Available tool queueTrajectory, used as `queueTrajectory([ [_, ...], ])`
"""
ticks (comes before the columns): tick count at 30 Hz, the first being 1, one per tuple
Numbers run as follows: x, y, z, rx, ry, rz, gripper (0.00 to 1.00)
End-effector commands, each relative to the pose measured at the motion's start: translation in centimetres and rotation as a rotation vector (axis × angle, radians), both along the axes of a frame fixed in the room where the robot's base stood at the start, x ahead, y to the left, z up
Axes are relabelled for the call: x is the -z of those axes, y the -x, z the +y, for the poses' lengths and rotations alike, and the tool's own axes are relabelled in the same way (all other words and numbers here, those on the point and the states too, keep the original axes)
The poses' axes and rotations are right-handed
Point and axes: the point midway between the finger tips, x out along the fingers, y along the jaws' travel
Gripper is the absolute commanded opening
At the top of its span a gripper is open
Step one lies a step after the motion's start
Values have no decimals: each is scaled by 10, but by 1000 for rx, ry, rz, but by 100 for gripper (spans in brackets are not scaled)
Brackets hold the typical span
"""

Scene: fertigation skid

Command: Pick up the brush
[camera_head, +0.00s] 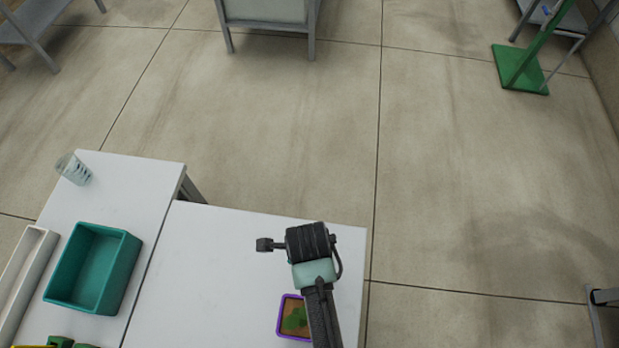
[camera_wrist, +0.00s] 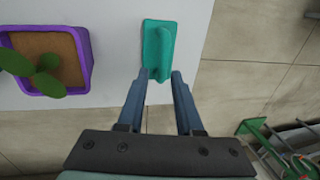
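The brush (camera_wrist: 160,45) is teal, with a flat rectangular base and a raised handle on top. In the wrist view it lies on the white table top, near the table's edge. My gripper (camera_wrist: 159,75) is open.
A purple square pot (camera_wrist: 87,50) with a green plant stands left of the brush; it also shows in the head view (camera_head: 281,316). A teal bin (camera_head: 128,262), a clear beaker (camera_head: 75,169) and a long white tray (camera_head: 22,270) stand farther left. The table (camera_head: 205,255) between is clear.

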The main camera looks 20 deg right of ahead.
Motion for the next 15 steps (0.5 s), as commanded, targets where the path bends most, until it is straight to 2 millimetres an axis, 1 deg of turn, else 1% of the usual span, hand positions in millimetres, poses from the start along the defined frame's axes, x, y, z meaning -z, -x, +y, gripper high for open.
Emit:
queueTrajectory([
  [1,4,-1,0,0,-1,1,35],
  [8,15,-3,-4,1,0,0,35],
  [14,38,-6,-11,2,-1,1,35],
  [15,44,-7,-12,1,-1,1,35],
])
